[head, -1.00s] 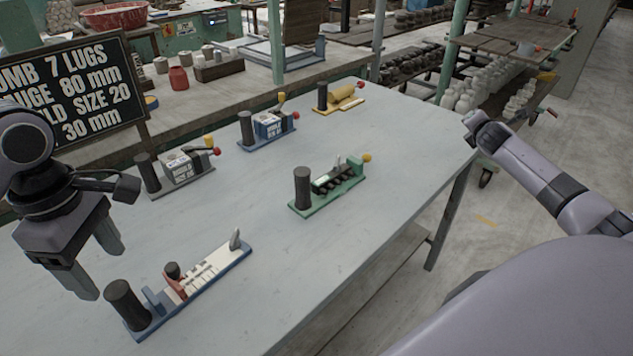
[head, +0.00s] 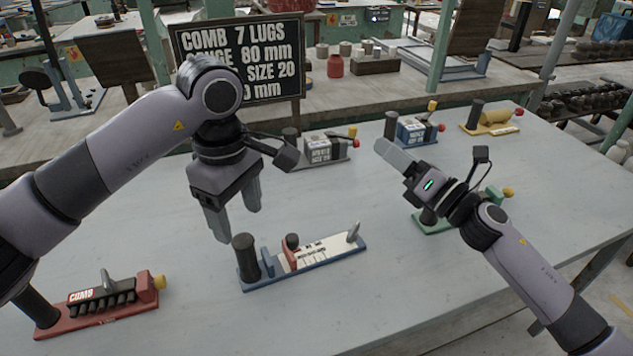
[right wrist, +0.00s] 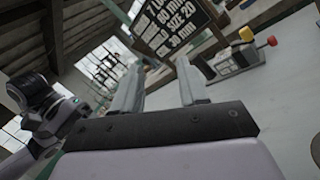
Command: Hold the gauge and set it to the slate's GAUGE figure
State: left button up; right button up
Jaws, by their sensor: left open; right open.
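The gauge (head: 333,256) lies on the grey table in the head view, with a blue base and a white marked scale. A black post (head: 245,260) stands at its left end, a red slider (head: 289,258) with a black knob sits near the blue upright, and a grey lever stands at the right end. The slate (head: 240,60) behind reads GAUGE 80 mm, partly covered by my left arm. My left gripper (head: 233,215) is open above the post, apart from it. My right gripper (head: 393,155) is open and empty beyond the gauge's right end; its fingers show apart in the right wrist view (right wrist: 160,85).
A red comb device (head: 100,306) stands at the front left. A grey device (head: 325,148), a blue one (head: 412,130) and a yellow one (head: 490,120) stand along the back. A green one (head: 432,222) is partly behind my right arm. The table in front of the gauge is clear.

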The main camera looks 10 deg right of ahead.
jog(key=s+a+f+n+g+y, duration=0.2)
jog(key=a+n+g, duration=0.2)
jog(key=a+n, duration=0.25)
jog(key=s+a+f+n+g+y, duration=0.2)
jog(key=a+n+g, duration=0.3)
jog(key=a+n, duration=0.15)
jog(key=n+g+h, duration=0.2)
jog(key=n+g, duration=0.4)
jog(key=g, duration=0.1)
send_over(287, 235)
jog(key=shift+w+r, duration=0.1)
jog(key=shift+r, duration=0.25)
jog(key=n+g+h, duration=0.1)
jog(key=h, duration=0.2)
jog(key=shift+n+g, duration=0.4)
jog(key=shift+d+r+n+h, duration=0.2)
jog(key=shift+d+n+h, duration=0.1)
jog(key=shift+h, duration=0.6)
pick_arm(q)
jog(key=shift+f, duration=0.35)
notch_tip(287, 235, down, 6)
jog(key=shift+f, duration=0.25)
pick_arm(e)
jog(key=d+h, duration=0.1)
jog(key=d+r+h, duration=0.1)
jog(key=h, duration=0.1)
jog(key=d+r+h, duration=0.1)
jog(key=d+h, duration=0.1)
jog(key=shift+w+r, duration=0.2)
jog(key=shift+w, duration=0.1)
